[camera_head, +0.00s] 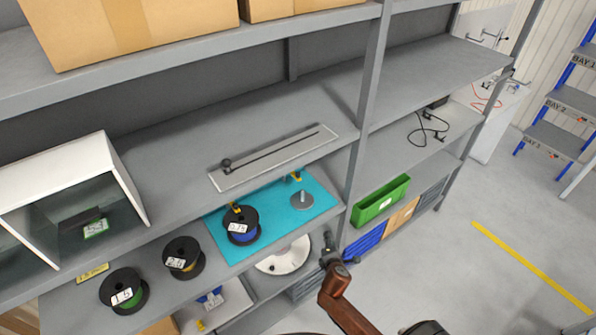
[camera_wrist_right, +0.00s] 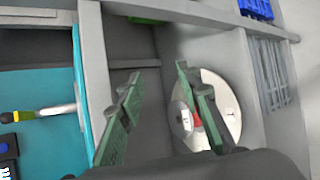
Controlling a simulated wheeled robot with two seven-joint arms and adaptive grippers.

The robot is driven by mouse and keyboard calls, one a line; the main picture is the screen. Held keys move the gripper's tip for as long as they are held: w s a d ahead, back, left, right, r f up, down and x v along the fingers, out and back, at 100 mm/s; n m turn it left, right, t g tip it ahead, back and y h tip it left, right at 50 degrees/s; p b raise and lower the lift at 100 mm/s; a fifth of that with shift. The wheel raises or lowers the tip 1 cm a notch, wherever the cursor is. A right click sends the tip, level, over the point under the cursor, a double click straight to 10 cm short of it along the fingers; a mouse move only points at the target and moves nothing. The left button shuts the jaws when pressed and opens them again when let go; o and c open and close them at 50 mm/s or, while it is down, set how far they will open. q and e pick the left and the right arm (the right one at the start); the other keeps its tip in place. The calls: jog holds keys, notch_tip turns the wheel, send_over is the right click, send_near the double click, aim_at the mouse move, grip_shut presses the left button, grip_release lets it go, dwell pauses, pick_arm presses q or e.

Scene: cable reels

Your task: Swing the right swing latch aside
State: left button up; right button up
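The right swing latch appears to be the small yellow-and-black piece (camera_head: 295,176) at the back of the teal mat (camera_head: 262,248), behind a grey disc with an upright post (camera_head: 302,198). A similar yellow-and-black piece (camera_head: 236,208) stands farther left by the blue reel (camera_head: 241,227). In the right wrist view a yellow-and-black piece (camera_wrist_right: 18,116) shows at the left edge, beside a silver rod. My right gripper (camera_head: 328,250) is in front of the shelf, right of the mat and apart from the latch. Its green fingers (camera_wrist_right: 160,88) are spread and empty. My left gripper is out of view.
A grey shelf upright (camera_head: 361,130) stands right of the mat. A white reel (camera_head: 285,257) lies on the lower shelf. Reels with green (camera_head: 124,292) and yellow (camera_head: 183,258) windings stand at left. A green bin (camera_head: 380,199) is right of the upright.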

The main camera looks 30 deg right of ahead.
aim_at(299, 176)
jog(key=w+r+n+t, duration=0.1)
jog(key=w+r+n, duration=0.1)
jog(key=r, duration=0.3)
jog(key=w+r+n+t, duration=0.1)
jog(key=w+r+n, duration=0.2)
jog(key=r, duration=0.3)
jog(key=w+a+r+n+t+h+p, duration=0.1)
jog(key=w+r+n+t, duration=0.1)
jog(key=r, duration=0.3)
jog(key=shift+w+r+n, duration=0.3)
jog(key=shift+w+r, duration=0.05)
jog(key=shift+w, duration=0.2)
jog(key=w+r+n+t, duration=0.1)
jog(key=w+n, duration=0.1)
jog(key=w, duration=0.2)
jog(key=w+r+n+t+y, duration=0.1)
jog(key=w+n, duration=0.2)
jog(key=w, duration=0.2)
jog(key=w+a+r+n+t, duration=0.1)
jog(key=w+r+n, duration=0.1)
jog(key=w+n, duration=0.1)
jog(key=shift+w+y, duration=0.4)
jog(key=shift+w, duration=0.3)
jog(key=shift+c, duration=0.5)
grip_shut()
